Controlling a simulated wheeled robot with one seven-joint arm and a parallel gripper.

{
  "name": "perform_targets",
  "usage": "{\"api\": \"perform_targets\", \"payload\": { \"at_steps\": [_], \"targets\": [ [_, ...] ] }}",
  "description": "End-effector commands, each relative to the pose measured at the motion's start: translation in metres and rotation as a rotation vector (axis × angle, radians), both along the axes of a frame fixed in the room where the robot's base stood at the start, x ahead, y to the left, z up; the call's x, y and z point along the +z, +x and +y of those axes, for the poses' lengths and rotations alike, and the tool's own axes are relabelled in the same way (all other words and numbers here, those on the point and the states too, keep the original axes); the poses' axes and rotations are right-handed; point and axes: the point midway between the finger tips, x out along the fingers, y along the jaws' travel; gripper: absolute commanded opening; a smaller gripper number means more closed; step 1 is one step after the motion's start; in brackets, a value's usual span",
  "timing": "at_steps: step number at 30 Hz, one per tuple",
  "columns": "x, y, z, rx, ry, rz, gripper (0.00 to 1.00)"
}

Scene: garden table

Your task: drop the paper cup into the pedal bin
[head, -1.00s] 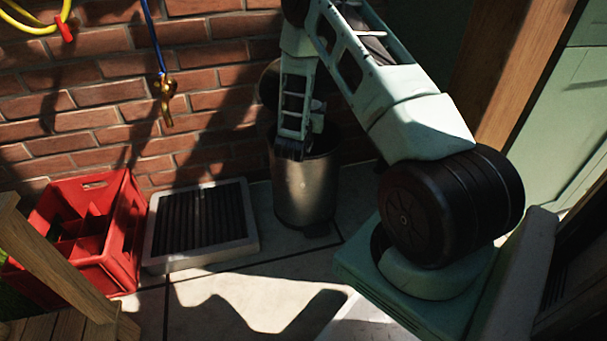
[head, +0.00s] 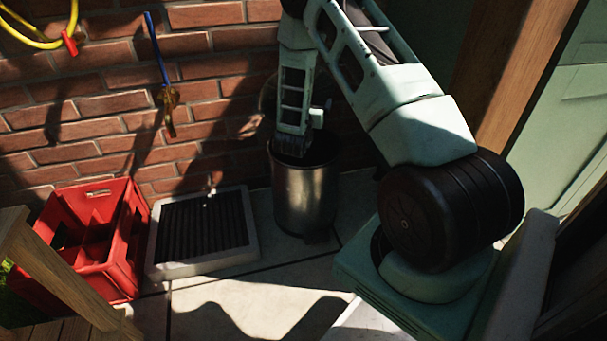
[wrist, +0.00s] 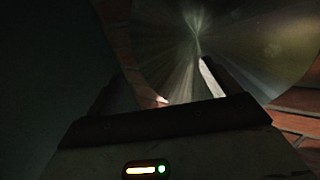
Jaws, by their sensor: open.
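The pedal bin (head: 305,195) is a metal cylinder standing on the paving by the brick wall. Its round lid (head: 268,98) is raised at the back. My gripper (head: 292,150) points down at the bin's mouth, its end partly dark against the opening. In the wrist view my gripper (wrist: 162,78) has its two fingers apart, with no cup visible between them. The shiny inside of the lid (wrist: 245,45) fills the upper right there. I do not see the paper cup in either view; the bin's inside is hidden.
A red crate (head: 122,262) with compartments stands at the left, beside a dark mat in a pale frame (head: 250,255). A wooden post (head: 60,268) crosses the lower left. The paving in front is clear.

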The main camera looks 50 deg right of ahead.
Motion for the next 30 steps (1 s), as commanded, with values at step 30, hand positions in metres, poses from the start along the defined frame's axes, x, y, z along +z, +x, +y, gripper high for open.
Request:
{"api": "perform_targets", "payload": {
  "at_steps": [30],
  "targets": [
    [0.051,0.007,0.009,0.028,0.027,0.003,0.88]
  ]
}}
